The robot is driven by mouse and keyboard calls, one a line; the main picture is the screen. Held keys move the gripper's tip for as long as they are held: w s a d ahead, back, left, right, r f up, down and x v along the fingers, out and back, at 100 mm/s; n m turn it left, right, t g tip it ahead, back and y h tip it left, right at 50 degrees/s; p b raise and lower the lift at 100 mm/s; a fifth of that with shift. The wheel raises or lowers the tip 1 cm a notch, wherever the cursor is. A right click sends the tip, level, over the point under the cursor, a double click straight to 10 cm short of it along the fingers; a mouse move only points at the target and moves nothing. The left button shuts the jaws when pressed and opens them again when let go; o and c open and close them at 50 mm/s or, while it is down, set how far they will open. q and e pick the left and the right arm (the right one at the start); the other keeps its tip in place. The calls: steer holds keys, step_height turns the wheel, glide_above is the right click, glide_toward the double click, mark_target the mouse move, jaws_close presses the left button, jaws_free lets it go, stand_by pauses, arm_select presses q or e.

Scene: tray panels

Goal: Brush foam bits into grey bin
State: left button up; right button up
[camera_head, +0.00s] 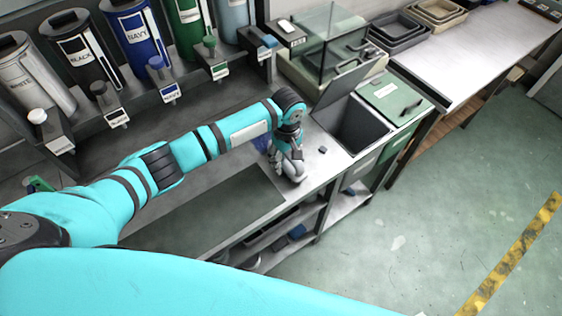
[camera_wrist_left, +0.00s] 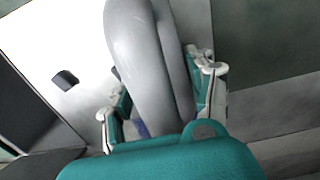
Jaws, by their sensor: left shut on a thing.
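My left gripper (camera_head: 286,156) is over the steel bench, left of the open grey bin (camera_head: 356,124). In the left wrist view its two teal fingers with white tips (camera_wrist_left: 163,95) are shut on a smooth grey rounded handle (camera_wrist_left: 150,55). It looks like the brush's; its bristles cannot be made out. One small dark foam bit (camera_head: 322,150) lies on the bench between gripper and bin; it also shows in the left wrist view (camera_wrist_left: 65,80). A blue patch (camera_head: 262,141) is partly hidden behind the gripper. My right gripper is out of view.
A green bin (camera_head: 390,98) adjoins the grey one, whose raised lid (camera_head: 343,85) stands at its back. A clear-walled box (camera_head: 328,40) is behind. Labelled canisters (camera_head: 137,35) and dispensers line the back. A dark mat (camera_head: 205,215) covers the front bench.

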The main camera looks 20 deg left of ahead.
mark_target(331, 139)
arm_select(q)
steer(key=shift+w+d+b, duration=0.75)
steer(key=shift+w+d, duration=0.2)
steer(key=shift+w, duration=0.3)
steer(key=shift+w+d+f+b, duration=0.1)
steer(key=shift+w+d+b, duration=0.85)
steer(key=shift+w, duration=0.2)
steer(key=w+d+b, duration=0.1)
steer(key=w+b, duration=0.1)
steer(key=shift+w+d+b, duration=0.15)
steer(key=shift+d+b, duration=0.2)
steer(key=shift+b, duration=0.05)
steer(key=w+d+b, duration=0.1)
steer(key=w+b, duration=0.1)
steer(key=b, duration=0.1)
steer(key=shift+d, duration=0.3)
steer(key=w+d+b, duration=0.2)
steer(key=b, duration=0.3)
steer(key=shift+w, duration=0.25)
steer(key=b, duration=0.1)
steer(key=w+b, duration=0.1)
steer(key=b, duration=0.1)
steer(key=shift+w+d, duration=0.15)
steer(key=shift+d, duration=0.1)
steer(key=b, duration=0.3)
steer(key=shift+w+d, duration=0.3)
steer(key=shift+w, duration=0.05)
steer(key=shift+w+d+b, duration=0.1)
steer(key=shift+d+b, duration=0.15)
steer(key=shift+b, duration=0.95)
